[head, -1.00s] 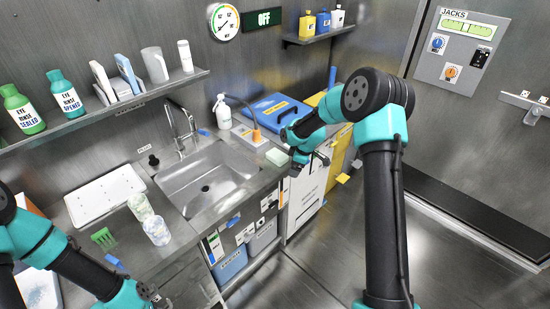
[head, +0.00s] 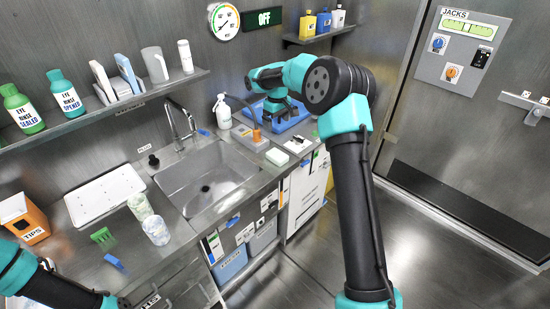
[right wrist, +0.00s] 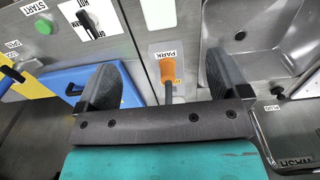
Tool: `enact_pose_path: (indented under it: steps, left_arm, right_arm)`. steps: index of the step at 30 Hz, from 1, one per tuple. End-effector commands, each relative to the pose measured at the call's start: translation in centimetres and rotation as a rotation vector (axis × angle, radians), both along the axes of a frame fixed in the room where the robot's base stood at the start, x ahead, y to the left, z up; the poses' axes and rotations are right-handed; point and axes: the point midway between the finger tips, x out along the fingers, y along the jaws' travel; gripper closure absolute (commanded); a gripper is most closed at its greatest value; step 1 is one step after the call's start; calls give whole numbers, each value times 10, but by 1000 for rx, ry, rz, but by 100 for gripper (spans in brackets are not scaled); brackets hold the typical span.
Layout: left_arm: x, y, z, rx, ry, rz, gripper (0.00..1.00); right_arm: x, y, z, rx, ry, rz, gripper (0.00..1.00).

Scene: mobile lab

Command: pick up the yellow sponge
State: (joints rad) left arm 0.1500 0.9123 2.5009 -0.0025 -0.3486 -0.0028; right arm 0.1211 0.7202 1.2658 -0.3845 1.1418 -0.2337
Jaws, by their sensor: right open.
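I cannot make out a clearly yellow sponge. A small pale block (head: 277,157), faintly greenish, lies on the counter right of the sink, near the front edge. A pale block, cut off by the top edge, shows in the right wrist view (right wrist: 159,14). My right gripper (head: 276,118) is above the counter by the blue case, behind the pale block and apart from it. In the right wrist view its two fingers (right wrist: 163,84) are spread with nothing gripped. My left gripper (head: 148,300) is partly visible at the bottom edge; its jaw state is unclear.
An orange-tipped tool (head: 256,135) with a cable stands in its PARK holder. A white soap bottle (head: 222,112) stands left of it. The blue case (head: 293,121) is at the right. A START panel (right wrist: 62,22) lies beside it. The sink (head: 205,180) is empty.

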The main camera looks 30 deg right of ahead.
Motion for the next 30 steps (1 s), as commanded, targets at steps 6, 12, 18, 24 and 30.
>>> enact_pose_path:
  steps: [6, 12, 18, 24, 30]
  left_arm:
    - [0, 0, 0, 0, 0, 0, 57]
    - [0, 0, 0, 0, 0, 0, 57]
    - [0, 0, 0, 0, 0, 0, 57]
    - [0, 0, 0, 0, 0, 0, 57]
    - [0, 0, 0, 0, 0, 0, 57]
  right_arm:
    - [0, 0, -12, 1, 1, 1, 6]
    - [0, 0, -43, 1, 3, 2, 6]
    - [-1, 0, -77, 1, 2, 2, 6]
    - [0, 0, -109, 1, 2, 3, 6]
    - [0, 0, -123, 0, 0, 2, 6]
